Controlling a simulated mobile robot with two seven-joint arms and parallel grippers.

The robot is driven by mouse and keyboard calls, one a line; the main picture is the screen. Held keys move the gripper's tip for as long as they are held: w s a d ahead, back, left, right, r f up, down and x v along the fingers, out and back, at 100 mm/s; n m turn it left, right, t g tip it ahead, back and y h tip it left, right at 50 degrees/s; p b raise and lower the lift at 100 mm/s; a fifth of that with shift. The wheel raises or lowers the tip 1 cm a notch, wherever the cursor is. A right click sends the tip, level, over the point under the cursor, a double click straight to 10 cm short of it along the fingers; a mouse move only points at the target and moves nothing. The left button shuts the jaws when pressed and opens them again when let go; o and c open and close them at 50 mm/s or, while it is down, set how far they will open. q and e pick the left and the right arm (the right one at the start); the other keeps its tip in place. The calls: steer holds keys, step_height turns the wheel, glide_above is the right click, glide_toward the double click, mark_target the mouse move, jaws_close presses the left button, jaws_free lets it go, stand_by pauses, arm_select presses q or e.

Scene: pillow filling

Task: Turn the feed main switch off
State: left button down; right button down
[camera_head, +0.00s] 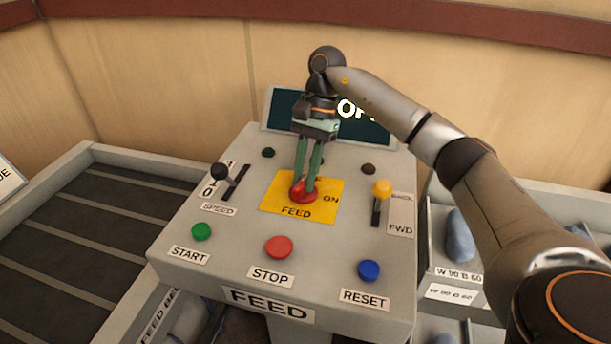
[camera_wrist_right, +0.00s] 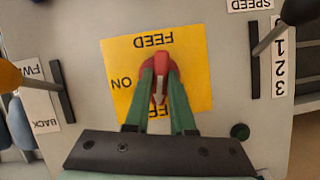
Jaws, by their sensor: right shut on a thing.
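The red main switch knob (camera_head: 303,194) sits on a yellow plate (camera_head: 330,188) marked FEED, with ON at the plate's right side. My right gripper (camera_head: 305,188) comes down from above, its green fingers shut on the knob. In the right wrist view the red knob (camera_wrist_right: 165,64) shows between the fingertips (camera_wrist_right: 160,80). A white pointer mark on it points toward the gripper's base, at a label on the yellow plate (camera_wrist_right: 200,75) that the fingers partly cover. ON lies off to the left in that view. My left gripper is out of view.
The grey panel also bears a SPEED lever (camera_head: 221,172), a yellow-topped FWD lever (camera_head: 381,190), and START (camera_head: 201,231), STOP (camera_head: 279,247) and RESET (camera_head: 369,270) buttons. A display (camera_head: 283,107) behind shows "OF", its rest hidden by my arm. A conveyor (camera_head: 60,240) lies left.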

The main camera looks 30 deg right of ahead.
steer(key=shift+n+g, duration=0.4)
steer(key=shift+n, duration=0.9)
steer(key=shift+h, duration=0.3)
steer(key=c, duration=0.8)
jaws_free()
steer(key=shift+o, duration=0.2)
steer(key=shift+w+r, duration=0.1)
steer(key=p+v, duration=0.4)
steer(key=v, duration=0.8)
steer(key=shift+r, duration=0.2)
